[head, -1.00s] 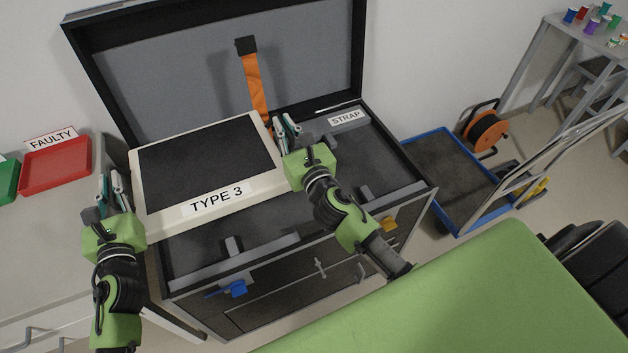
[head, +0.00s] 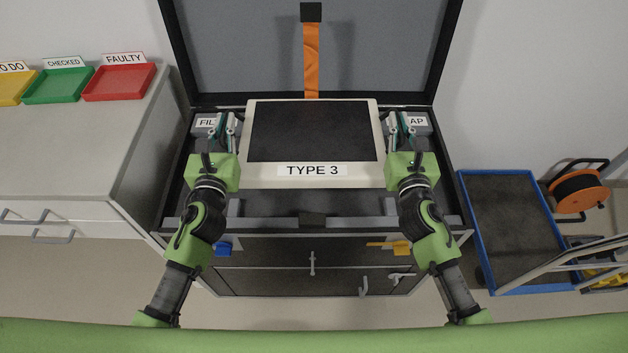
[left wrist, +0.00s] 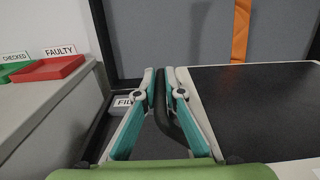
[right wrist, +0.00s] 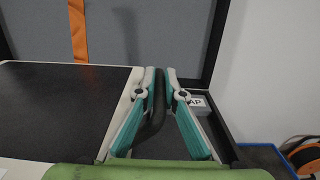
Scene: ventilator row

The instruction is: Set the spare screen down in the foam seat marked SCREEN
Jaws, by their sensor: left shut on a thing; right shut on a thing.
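My left gripper (head: 230,120) is shut on the screen's left handle, a dark bar that shows in the left wrist view (left wrist: 172,118). My right gripper (head: 394,120) is shut on its right handle, seen in the right wrist view (right wrist: 152,125). The screen hides the middle of the foam, and no SCREEN mark shows. I cannot tell whether the screen touches the foam.
Labels beginning FIL (head: 207,122) and ending AP (head: 416,121) mark blocks at the case's back corners. An orange strap (head: 312,60) hangs from the raised lid (head: 380,50). A counter with trays (head: 118,82) stands left; a blue-rimmed cart (head: 510,220) stands right.

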